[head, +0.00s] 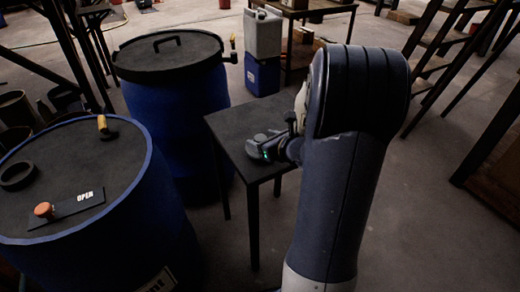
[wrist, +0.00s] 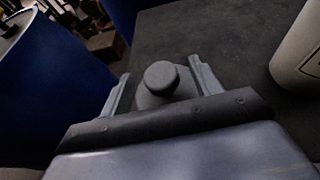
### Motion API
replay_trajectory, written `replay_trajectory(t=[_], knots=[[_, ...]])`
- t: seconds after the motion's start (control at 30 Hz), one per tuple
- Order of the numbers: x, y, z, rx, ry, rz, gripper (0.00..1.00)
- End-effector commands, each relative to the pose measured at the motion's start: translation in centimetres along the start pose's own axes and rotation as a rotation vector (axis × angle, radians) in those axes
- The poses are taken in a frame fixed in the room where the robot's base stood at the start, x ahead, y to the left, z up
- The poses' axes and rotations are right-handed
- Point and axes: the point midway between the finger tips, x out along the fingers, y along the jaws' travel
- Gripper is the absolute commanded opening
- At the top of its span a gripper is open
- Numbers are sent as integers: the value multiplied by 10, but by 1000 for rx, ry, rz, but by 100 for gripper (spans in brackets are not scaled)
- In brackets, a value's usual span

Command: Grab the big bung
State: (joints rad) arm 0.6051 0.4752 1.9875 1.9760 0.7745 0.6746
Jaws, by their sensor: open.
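In the wrist view a grey bung (wrist: 162,80) with a round knob on top stands on the dark table top. My gripper (wrist: 160,76) is open, with one finger on each side of the bung. The knob lies between the fingers, and both look apart from it. The bung's lower front is hidden by my gripper's body. In the head view my gripper (head: 268,147) is low over the small dark table (head: 228,124). Grey shapes there are too small to tell bung from fingers.
A blue vat (head: 130,225) at the left has a dark lid with a ring, an orange knob and an "OPEN" plate. A second blue vat (head: 170,105) with a handled lid stands behind. A pale container (wrist: 300,52) stands right of my gripper on the table.

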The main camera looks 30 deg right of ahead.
Motion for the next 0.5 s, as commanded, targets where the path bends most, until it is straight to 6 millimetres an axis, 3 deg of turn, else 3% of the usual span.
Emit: replay_trajectory(t=[0.2, 0.5], knots=[[30, 0, 2, 0, 0, 2, 61], [34, 0, 3, 1, -1, 0, 60]])
